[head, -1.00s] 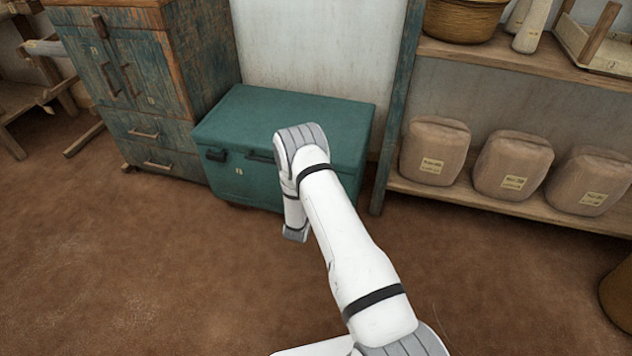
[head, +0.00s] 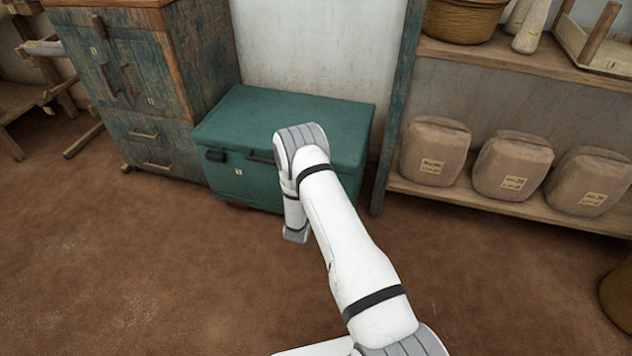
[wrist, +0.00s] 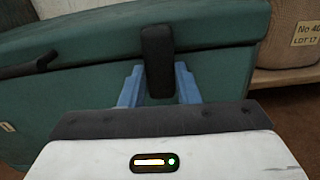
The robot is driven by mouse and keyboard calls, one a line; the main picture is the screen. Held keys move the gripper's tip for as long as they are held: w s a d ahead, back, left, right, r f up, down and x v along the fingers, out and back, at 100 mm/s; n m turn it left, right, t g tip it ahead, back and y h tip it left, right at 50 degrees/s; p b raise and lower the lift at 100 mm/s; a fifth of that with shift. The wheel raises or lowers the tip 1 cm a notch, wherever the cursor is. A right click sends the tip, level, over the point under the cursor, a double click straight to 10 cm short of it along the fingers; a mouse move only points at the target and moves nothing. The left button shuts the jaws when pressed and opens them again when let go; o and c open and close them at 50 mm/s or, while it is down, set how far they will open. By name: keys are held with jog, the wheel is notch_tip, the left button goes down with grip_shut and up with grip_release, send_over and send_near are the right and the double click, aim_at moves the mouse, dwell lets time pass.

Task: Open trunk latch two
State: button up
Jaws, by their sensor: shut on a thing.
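The green trunk (head: 285,120) stands against the wall in the head view, its lid down. One dark latch (head: 215,155) shows at the left of its front. In the wrist view, another dark upright latch (wrist: 157,55) sits on the trunk front (wrist: 80,105), crossing the lid seam. My gripper (wrist: 160,85) has its two blue fingers on either side of this latch and is shut on it. In the head view my arm hides the gripper and this latch.
A worn blue cabinet (head: 145,90) stands left of the trunk. A shelf (head: 500,200) with several wrapped bundles (head: 513,165) is at the right. A dark handle (wrist: 28,66) is on the trunk front. The brown floor (head: 150,270) in front is clear.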

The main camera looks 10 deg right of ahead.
jog(key=shift+s+d+f+m+b, duration=0.25)
jog(key=shift+m+b, duration=1.15)
jog(key=shift+m, duration=1.5)
jog(key=shift+d+f+m+b, duration=0.35)
jog(key=shift+m+b, duration=1)
jog(key=shift+m, duration=1.55)
jog(key=shift+s+d+f+m+b, duration=0.25)
jog(key=shift+m+b, duration=1.15)
jog(key=shift+m, duration=1.5)
jog(key=shift+w, duration=0.1)
jog(key=o, duration=1)
jog(key=shift+a, duration=0.1)
jog(key=p+v, duration=0.2)
jog(key=v, duration=0.6)
jog(key=shift+p, duration=0.3)
